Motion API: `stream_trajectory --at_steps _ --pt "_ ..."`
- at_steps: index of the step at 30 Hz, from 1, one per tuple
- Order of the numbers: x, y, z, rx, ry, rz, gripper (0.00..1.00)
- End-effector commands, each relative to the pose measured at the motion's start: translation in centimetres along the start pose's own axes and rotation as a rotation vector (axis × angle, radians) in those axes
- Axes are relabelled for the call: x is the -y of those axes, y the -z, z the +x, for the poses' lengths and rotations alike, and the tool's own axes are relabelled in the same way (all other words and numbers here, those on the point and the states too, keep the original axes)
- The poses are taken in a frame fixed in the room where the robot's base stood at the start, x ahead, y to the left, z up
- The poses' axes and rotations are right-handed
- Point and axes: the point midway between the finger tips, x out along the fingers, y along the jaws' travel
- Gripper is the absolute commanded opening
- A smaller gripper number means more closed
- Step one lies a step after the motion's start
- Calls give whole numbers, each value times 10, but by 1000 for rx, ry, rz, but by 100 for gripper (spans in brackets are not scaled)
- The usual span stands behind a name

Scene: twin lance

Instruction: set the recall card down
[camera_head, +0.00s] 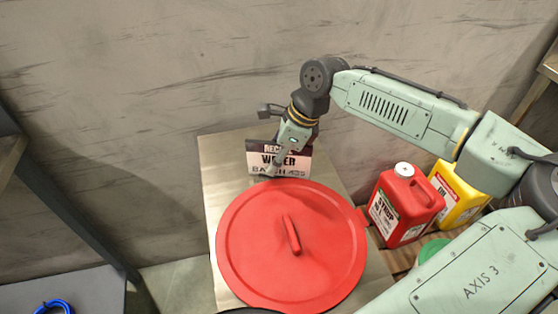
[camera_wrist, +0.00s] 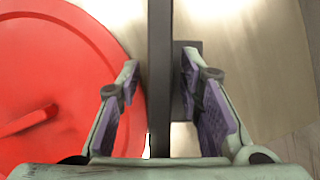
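The recall card (camera_head: 262,160) is a pale card with a dark top band and printed words. In the head view it appears to stand upright on the metal table top (camera_head: 222,158), just behind the red lid (camera_head: 250,235). My gripper (camera_head: 281,162) reaches down at the card and hides part of its print. In the wrist view the card shows edge-on as a dark upright strip (camera_wrist: 160,70). My gripper's fingers (camera_wrist: 160,62) are spread on either side of it, with a visible gap on both sides. A dark foot (camera_wrist: 187,85) shows at its right.
A red jug (camera_head: 410,205) and a yellow container (camera_head: 462,190) stand on slats to the right, near my arm. A green round thing (camera_head: 432,248) is partly hidden there. A blue coil (camera_head: 55,306) lies at lower left. Bare metal shows left of the card.

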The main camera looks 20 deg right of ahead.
Motion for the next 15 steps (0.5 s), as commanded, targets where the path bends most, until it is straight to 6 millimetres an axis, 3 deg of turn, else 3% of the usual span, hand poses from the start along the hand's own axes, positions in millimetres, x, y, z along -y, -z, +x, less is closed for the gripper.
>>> stream_trajectory --at_steps 15 --pt "0 1 4 0 0 0 33"
